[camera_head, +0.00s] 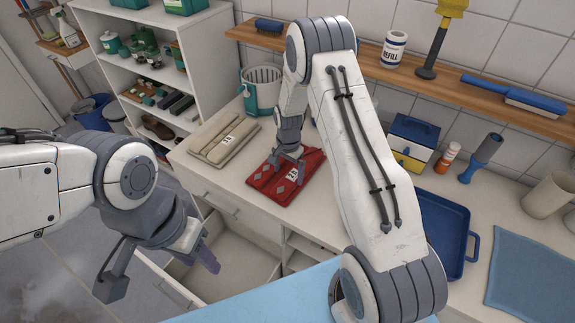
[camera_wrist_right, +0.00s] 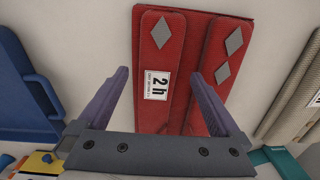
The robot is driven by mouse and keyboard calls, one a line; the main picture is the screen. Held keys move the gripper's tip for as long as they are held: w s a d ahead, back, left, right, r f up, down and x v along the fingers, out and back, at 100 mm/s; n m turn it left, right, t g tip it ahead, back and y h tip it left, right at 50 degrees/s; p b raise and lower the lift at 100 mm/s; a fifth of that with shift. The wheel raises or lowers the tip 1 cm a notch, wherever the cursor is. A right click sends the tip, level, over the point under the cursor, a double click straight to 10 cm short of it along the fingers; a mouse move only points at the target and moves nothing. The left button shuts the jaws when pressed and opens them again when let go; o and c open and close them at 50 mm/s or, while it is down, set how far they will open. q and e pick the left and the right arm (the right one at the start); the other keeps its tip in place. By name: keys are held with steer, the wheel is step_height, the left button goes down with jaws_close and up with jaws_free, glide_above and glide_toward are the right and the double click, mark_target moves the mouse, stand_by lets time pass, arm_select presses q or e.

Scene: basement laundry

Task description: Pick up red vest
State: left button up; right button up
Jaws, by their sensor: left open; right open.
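The red vest (camera_head: 272,181) lies folded flat on the white counter, with grey diamond patches and a white label. My right gripper (camera_head: 289,164) is over its far part and hides some of it. In the right wrist view the red vest (camera_wrist_right: 212,45) lies beyond and between the open fingers of my right gripper (camera_wrist_right: 160,85); nothing is held. I cannot tell whether the fingertips touch the cloth. My left gripper (camera_head: 160,275) is open and empty, over the floor and open drawer at the lower left.
A folded beige garment (camera_head: 223,138) lies left of the vest. A white and teal bucket (camera_head: 262,88) stands behind. A blue tray (camera_head: 445,232) and blue cloth (camera_head: 530,280) lie to the right. A wooden shelf (camera_head: 480,88) runs along the wall. A drawer (camera_head: 235,265) stands open below.

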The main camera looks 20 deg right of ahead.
mark_target(289, 180)
steer(key=f+p, duration=0.1)
steer(key=f, duration=0.2)
steer(key=shift+s+f, duration=0.1)
steer(key=shift+s, duration=0.1)
steer(key=shift+f, duration=0.3)
steer(key=shift+c, duration=0.3)
steer(key=c, duration=1.5)
steer(key=shift+w, duration=0.1)
jaws_close()
